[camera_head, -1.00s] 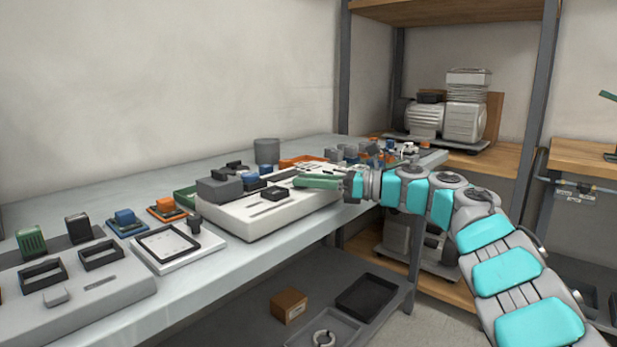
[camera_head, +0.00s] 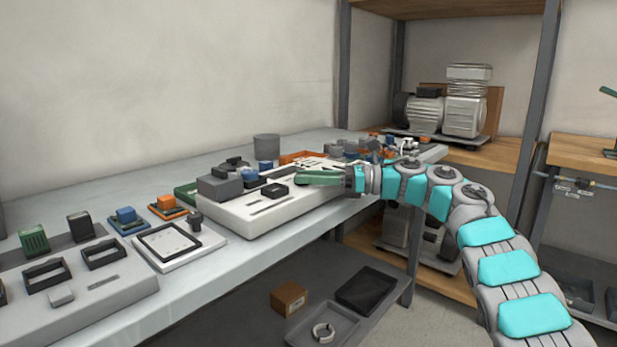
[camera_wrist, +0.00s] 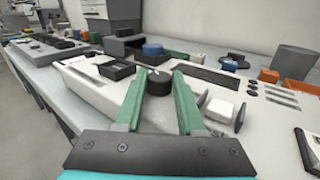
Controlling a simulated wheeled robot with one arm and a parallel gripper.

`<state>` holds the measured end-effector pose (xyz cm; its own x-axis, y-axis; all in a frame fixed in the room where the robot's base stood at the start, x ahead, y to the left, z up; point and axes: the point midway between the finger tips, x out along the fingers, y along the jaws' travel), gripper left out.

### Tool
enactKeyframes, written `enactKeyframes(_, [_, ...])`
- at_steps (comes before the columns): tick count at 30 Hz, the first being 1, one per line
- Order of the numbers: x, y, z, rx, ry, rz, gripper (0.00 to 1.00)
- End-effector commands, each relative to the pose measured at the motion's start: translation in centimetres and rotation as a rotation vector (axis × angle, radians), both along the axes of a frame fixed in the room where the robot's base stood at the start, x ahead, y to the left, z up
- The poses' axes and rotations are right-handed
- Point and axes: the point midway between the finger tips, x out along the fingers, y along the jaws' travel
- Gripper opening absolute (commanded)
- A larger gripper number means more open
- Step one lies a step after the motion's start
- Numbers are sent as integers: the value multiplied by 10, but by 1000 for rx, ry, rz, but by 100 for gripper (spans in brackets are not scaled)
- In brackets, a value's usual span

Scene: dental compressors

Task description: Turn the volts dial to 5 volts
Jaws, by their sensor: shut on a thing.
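My gripper (camera_head: 318,178) reaches from the right over the white panel unit (camera_head: 240,216) on the bench. In the wrist view its two green fingers (camera_wrist: 159,76) stand on either side of a round black dial (camera_wrist: 159,84) and are shut on it. The dial has a small light mark near its top edge. Its scale and any volt numbers cannot be read. In the head view the fingers hide the dial.
Dark and blue blocks (camera_head: 220,188) stand on the panel's far side. A white block (camera_wrist: 219,110) is right of the fingers in the wrist view. A grey cylinder (camera_head: 266,147) stands behind. Another panel (camera_head: 85,290) lies at the near left. Free room lies above the bench.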

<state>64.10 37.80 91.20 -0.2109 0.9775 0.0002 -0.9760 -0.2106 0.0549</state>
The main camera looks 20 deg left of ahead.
Motion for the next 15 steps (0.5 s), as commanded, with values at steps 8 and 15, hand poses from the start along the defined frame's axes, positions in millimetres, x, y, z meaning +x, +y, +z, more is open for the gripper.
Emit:
enactKeyframes(8, [1, -1, 1, 2, 0, -3, 0])
enactKeyframes(15, [0, 0, 0, 1, 1, -2, 50])
